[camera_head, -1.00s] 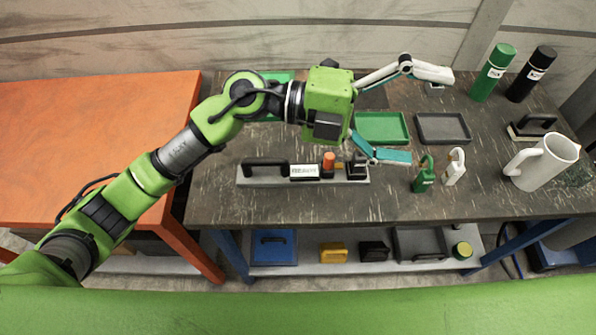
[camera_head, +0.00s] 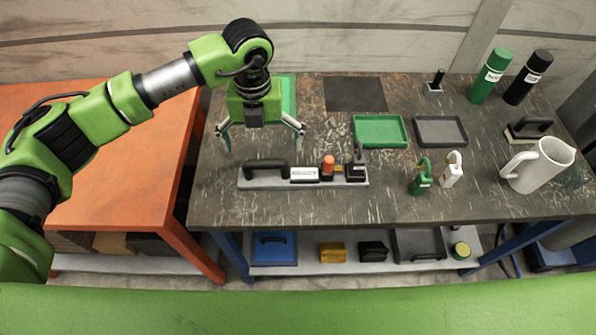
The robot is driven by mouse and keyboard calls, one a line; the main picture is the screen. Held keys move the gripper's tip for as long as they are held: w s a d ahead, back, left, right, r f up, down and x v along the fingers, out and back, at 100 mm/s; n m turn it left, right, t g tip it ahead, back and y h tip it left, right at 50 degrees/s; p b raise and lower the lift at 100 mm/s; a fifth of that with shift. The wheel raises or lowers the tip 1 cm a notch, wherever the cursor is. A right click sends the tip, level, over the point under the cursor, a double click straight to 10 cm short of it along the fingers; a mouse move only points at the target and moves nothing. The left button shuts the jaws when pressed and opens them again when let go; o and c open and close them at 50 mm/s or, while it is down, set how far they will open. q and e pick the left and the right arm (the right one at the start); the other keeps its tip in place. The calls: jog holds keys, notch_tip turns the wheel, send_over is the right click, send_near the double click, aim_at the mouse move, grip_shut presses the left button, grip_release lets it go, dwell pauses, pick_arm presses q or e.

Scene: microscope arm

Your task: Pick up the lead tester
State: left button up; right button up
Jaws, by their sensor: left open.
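A long grey device with a black handle (camera_head: 265,163), a white label, an orange knob (camera_head: 328,164) and a black block (camera_head: 356,168) at its right end lies on the dark workbench. It is the likeliest lead tester, but the label is too small to read. My left gripper (camera_head: 262,144) is open and empty, pointing down. Its fingers are spread on either side, just behind the black handle in the picture, and appear apart from it. My right gripper is not in view.
A green tray (camera_head: 381,145) and a grey tray (camera_head: 442,145) lie right of the device. Green and white padlocks (camera_head: 452,170), a white jug (camera_head: 538,165) and two bottles (camera_head: 490,77) stand further right. An orange table (camera_head: 110,215) adjoins at left. The bench front left is clear.

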aim_at(265, 162)
pick_arm(q)
notch_tip(265, 162, down, 3)
jog(key=shift+r, duration=0.1)
notch_tip(265, 162, down, 5)
jog(key=p, duration=0.3)
jog(key=shift+s+r, duration=0.1)
jog(key=shift+r, duration=0.05)
jog(key=shift+f, duration=0.4)
jog(key=c, duration=2.1)
jog(key=shift+r, duration=0.15)
jog(key=shift+c, duration=0.2)
